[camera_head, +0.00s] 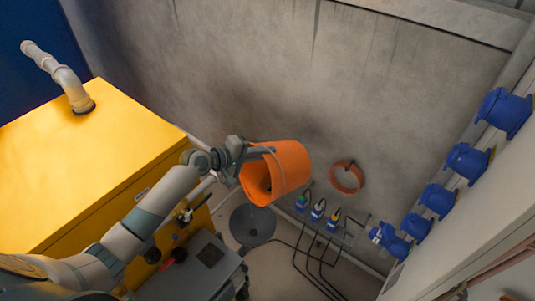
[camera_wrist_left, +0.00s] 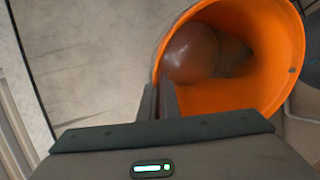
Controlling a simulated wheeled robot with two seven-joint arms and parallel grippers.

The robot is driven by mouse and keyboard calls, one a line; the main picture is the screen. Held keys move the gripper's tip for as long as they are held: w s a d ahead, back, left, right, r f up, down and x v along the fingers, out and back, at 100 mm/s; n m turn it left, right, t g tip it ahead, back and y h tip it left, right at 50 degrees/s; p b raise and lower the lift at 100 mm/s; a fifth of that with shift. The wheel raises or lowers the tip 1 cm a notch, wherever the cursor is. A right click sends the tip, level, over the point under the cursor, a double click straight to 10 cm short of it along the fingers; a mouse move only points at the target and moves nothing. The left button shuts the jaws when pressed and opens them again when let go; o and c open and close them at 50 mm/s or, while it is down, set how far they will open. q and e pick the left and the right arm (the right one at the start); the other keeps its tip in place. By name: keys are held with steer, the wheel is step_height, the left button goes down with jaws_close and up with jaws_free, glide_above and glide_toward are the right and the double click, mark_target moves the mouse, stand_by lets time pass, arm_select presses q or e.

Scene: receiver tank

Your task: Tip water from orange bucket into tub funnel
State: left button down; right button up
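The orange bucket (camera_head: 288,168) is in the middle of the head view, held in the air and tilted, its mouth facing down and left. My left gripper (camera_head: 262,152) is shut on its rim. In the left wrist view the fingers (camera_wrist_left: 165,100) pinch the bucket's wall (camera_wrist_left: 240,97), and a rounded brownish shape (camera_wrist_left: 192,52) shows inside; I cannot tell whether it is water. A dark grey round piece (camera_head: 252,226), perhaps the tub funnel, lies below the bucket's mouth, partly hidden. No stream of water is visible. My right gripper is not in view.
A yellow cabinet (camera_head: 90,160) with a bent pipe (camera_head: 62,78) stands at left. A grey box (camera_head: 195,270) is in front of it.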

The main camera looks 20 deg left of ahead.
arm_select(q)
steer(key=shift+s+a+r+t+h+b, duration=0.25)
steer(key=shift+s+a+t+h+b, duration=0.45)
steer(key=shift+b, duration=1.6)
steer(key=shift+s+a+r+b, duration=0.3)
steer(key=shift+s+b, duration=0.2)
steer(key=shift+b, duration=0.1)
steer(key=shift+s, duration=0.1)
